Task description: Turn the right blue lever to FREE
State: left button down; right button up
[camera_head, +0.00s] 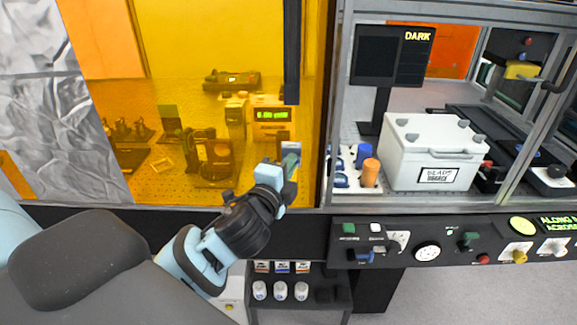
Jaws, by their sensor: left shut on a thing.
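My left gripper (289,170) is in front of the right part of the amber window. It is shut on a small greenish thing (291,160), mostly hidden by the fingers; I cannot tell what it is. A blue lever (363,257) shows low on the left end of the dark control panel (330,250), to the right of and below my left gripper and apart from it. Its marking is too small to read. I cannot make out a second blue lever. My right gripper is not in view.
The amber window (180,60) and its frame lie behind my left arm. A white box (435,150), blue and orange-capped containers (370,172) and a DARK screen (392,55) stand behind glass. A low shelf (300,310) holds several white jars. Grey floor shows at lower right.

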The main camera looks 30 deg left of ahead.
pick_arm(q)
jog(key=c, duration=1.6)
grip_release()
jog(key=shift+r, duration=0.1)
jog(key=shift+o, duration=0.3)
jog(key=s+d, duration=0.1)
jog(key=s, duration=0.6)
jog(key=shift+s+b, duration=0.3)
jog(key=shift+d, duration=0.1)
notch_tip(320, 180, down, 12)
jog(key=d+n+g+h, duration=0.2)
jog(key=g, duration=0.1)
jog(key=s+d+f+n+g+h, duration=0.1)
jog(key=s+d+f+n+g, duration=0.1)
jog(key=s+f+n, duration=0.4)
jog(key=s+d+f+n+g+h, duration=0.1)
jog(key=s+d+f+n+g, duration=0.2)
jog(key=s+f, duration=1.1)
notch_tip(320, 180, down, 7)
jog(key=d+n, duration=0.1)
jog(key=n, duration=0.1)
jog(key=shift+d+n+g+h, duration=0.2)
jog(key=shift+n+g+h, duration=0.1)
jog(key=shift+n+h, duration=0.1)
